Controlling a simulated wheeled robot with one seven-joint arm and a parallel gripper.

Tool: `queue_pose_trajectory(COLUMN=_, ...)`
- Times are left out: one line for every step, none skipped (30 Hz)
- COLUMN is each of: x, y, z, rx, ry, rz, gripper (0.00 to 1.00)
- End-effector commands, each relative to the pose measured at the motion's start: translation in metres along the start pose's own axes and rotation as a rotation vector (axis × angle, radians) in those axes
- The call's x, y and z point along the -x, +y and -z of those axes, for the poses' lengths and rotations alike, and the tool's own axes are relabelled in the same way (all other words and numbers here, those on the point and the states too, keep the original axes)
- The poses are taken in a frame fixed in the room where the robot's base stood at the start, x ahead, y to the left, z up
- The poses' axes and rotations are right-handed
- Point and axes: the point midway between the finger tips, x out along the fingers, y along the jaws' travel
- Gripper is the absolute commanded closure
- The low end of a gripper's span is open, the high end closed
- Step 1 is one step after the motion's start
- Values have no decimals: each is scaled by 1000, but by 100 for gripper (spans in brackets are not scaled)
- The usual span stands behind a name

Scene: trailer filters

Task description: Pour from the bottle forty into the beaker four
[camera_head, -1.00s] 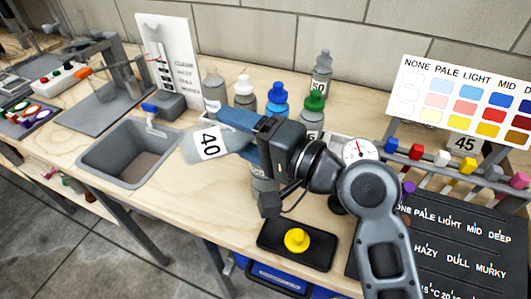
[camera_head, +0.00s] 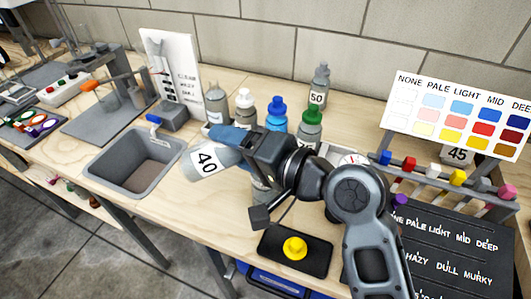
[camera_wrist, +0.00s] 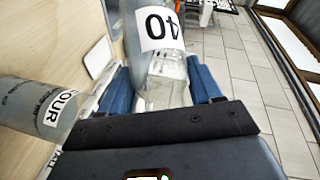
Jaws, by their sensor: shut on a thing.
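Bottle forty (camera_head: 207,160), grey and see-through with a white "40" label, is held by my gripper (camera_head: 228,138). It lies strongly tilted, its labelled end pointing left and slightly down near the sink's right edge. In the wrist view the bottle (camera_wrist: 160,28) sits between the blue fingers (camera_wrist: 163,85). Beaker four (camera_wrist: 38,108), a grey see-through vessel with a label reading "OUR" in part, stands to the left of the gripper in the wrist view, apart from the bottle. In the head view, a grey vessel (camera_head: 262,190) shows partly under my gripper; its label is hidden.
A sink (camera_head: 108,178) is at left. Bottles with white (camera_head: 245,103), blue (camera_head: 277,112) and green (camera_head: 311,122) caps stand behind my gripper. A black tray (camera_head: 275,257) bears a yellow knob (camera_head: 294,247). A rack (camera_head: 425,172) and colour chart (camera_head: 455,112) are at right.

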Motion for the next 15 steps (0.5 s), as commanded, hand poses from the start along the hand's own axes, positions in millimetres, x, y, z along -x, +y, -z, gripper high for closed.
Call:
queue_pose_trajectory(x=2, y=-7, z=2, rx=28, ry=-3, rz=-34, gripper=91)
queue_pose_trajectory(x=1, y=-4, z=1, rx=44, ry=-4, rz=-49, gripper=91)
queue_pose_trajectory(x=0, y=-1, z=0, rx=56, ry=-4, rz=-61, gripper=91)
queue_pose_trajectory(x=0, y=2, z=0, rx=60, ry=-4, rz=-64, gripper=91)
queue_pose_trajectory(x=-1, y=4, z=-1, rx=61, ry=-3, rz=-64, gripper=91)
queue_pose_trajectory(x=-1, y=4, z=-1, rx=61, ry=-3, rz=-64, gripper=91)
queue_pose_trajectory(x=-1, y=4, z=-1, rx=63, ry=-4, rz=-66, gripper=91)
queue_pose_trajectory(x=-1, y=4, z=-1, rx=65, ry=-4, rz=-68, gripper=91)
queue_pose_trajectory(x=-1, y=4, z=-1, rx=70, ry=-4, rz=-73, gripper=91)
queue_pose_trajectory(x=-1, y=3, z=-1, rx=75, ry=-4, rz=-79, gripper=91)
queue_pose_trajectory(x=-1, y=3, z=-1, rx=81, ry=-5, rz=-85, gripper=91)
queue_pose_trajectory(x=-1, y=3, z=-1, rx=90, ry=-6, rz=-94, gripper=91)
queue_pose_trajectory(x=-1, y=2, z=-1, rx=99, ry=-7, rz=-103, gripper=91)
queue_pose_trajectory(x=-1, y=2, z=-1, rx=109, ry=-7, rz=-113, gripper=91)
queue_pose_trajectory(x=-1, y=2, z=-1, rx=124, ry=-9, rz=-128, gripper=91)
